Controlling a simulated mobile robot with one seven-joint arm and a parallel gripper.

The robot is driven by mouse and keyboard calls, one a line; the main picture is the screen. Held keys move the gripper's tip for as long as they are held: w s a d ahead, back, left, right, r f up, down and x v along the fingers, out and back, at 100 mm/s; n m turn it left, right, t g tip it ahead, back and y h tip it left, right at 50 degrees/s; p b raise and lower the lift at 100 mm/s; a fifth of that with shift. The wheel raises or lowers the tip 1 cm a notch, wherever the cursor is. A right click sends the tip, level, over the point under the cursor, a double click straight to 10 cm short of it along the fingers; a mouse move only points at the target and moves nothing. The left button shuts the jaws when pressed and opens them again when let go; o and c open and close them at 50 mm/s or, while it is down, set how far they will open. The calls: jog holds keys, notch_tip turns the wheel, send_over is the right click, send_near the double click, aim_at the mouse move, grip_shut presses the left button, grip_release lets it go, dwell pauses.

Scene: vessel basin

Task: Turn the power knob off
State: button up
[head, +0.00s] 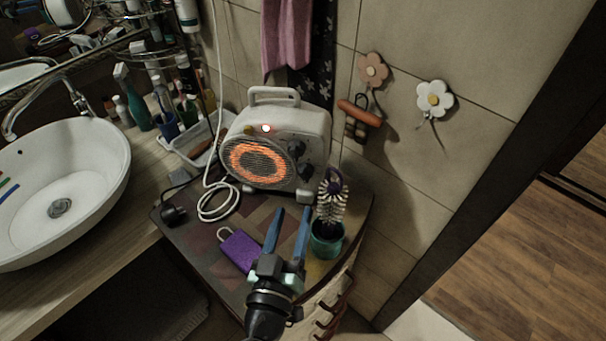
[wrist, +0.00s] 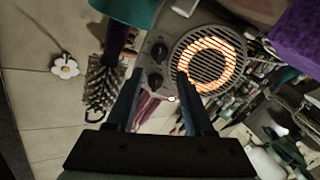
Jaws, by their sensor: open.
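A white portable heater (head: 300,120) stands on the corner cabinet top, its round grille (head: 258,163) glowing orange and a small light (head: 266,128) lit on its upper edge. Two dark knobs, an upper knob (head: 297,148) and a lower knob (head: 304,172), sit right of the grille. I cannot tell which is the power knob. In the wrist view the knobs (wrist: 158,50) (wrist: 154,80) appear between or just beyond my fingers. My gripper (head: 291,212) has its blue fingers apart, empty, in front of the heater and pointing toward it.
A brush (head: 331,205) stands in a teal cup (head: 326,246) close to the right of my gripper. A purple pouch (head: 240,252) lies on the cabinet to its left. A white cable (head: 216,200) coils beside the heater. A basin (head: 70,180) is at the left.

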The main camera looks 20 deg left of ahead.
aim_at(304, 179)
jog(key=w, duration=0.3)
jog(key=w+a+p, duration=0.1)
jog(key=w, duration=0.4)
jog(key=shift+w+a+p, duration=0.2)
jog(key=shift+w+p, duration=0.1)
jog(key=shift+p, duration=0.1)
grip_shut()
